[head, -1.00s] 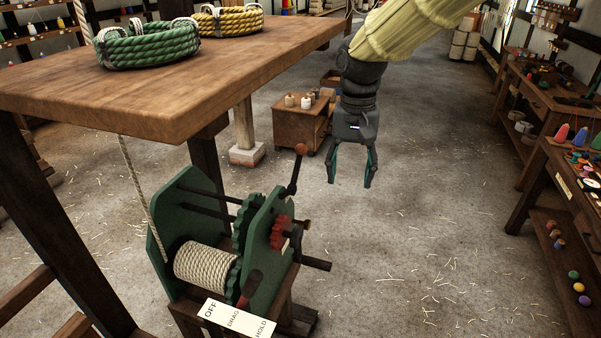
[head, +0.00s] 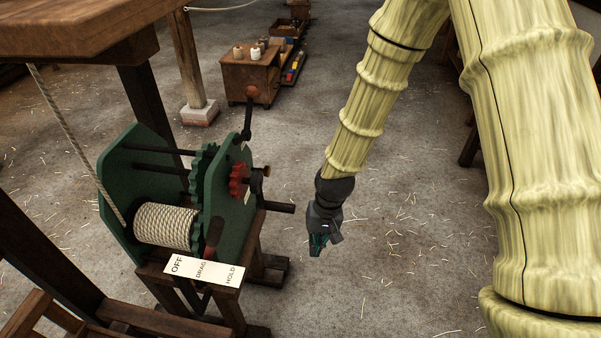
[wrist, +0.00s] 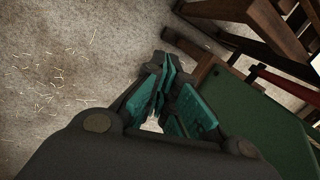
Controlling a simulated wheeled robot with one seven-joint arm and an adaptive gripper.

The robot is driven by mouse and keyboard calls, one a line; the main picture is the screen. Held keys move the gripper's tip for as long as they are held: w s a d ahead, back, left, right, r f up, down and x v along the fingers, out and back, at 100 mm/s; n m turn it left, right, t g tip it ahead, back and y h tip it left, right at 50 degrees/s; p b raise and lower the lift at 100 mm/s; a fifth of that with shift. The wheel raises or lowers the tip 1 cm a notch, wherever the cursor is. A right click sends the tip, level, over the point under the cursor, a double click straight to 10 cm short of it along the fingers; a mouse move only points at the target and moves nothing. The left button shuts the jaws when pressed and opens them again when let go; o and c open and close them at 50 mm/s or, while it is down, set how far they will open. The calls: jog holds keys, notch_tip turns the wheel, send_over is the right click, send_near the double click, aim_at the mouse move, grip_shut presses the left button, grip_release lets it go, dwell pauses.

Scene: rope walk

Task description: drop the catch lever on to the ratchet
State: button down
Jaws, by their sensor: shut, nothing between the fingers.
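My gripper (head: 316,246) is shut and empty. It hangs over open floor to the right of the winch, below the lever and apart from it. In the wrist view, my closed teal fingers (wrist: 160,95) show beside the winch's green side plate (wrist: 250,122). The lever and the ratchet cannot be made out there.
A dark crank bar (head: 280,207) sticks out rightward from the winch towards my gripper. A red-handled lever (head: 213,240) stands at the OFF/DRAG/HOLD plate (head: 203,270). A rope runs up from the drum (head: 164,225) past a wooden table (head: 75,30).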

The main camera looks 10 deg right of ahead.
jog(key=s+d+f+b, duration=0.1)
jog(key=s+d+f, duration=0.2)
jog(key=s+f, duration=0.4)
jog(key=s+d+f+h+b, duration=0.1)
jog(key=s+d+f, duration=0.2)
jog(key=s+f, duration=0.5)
jog(key=s+d+f+n+h+b, duration=0.1)
jog(key=s+d+f, duration=0.3)
jog(key=s+f, duration=0.4)
jog(key=shift+s+f+b, duration=0.15)
jog(key=shift+s+b, duration=0.25)
jog(key=shift+s, duration=0.8)
jog(key=shift+s+d, duration=0.1)
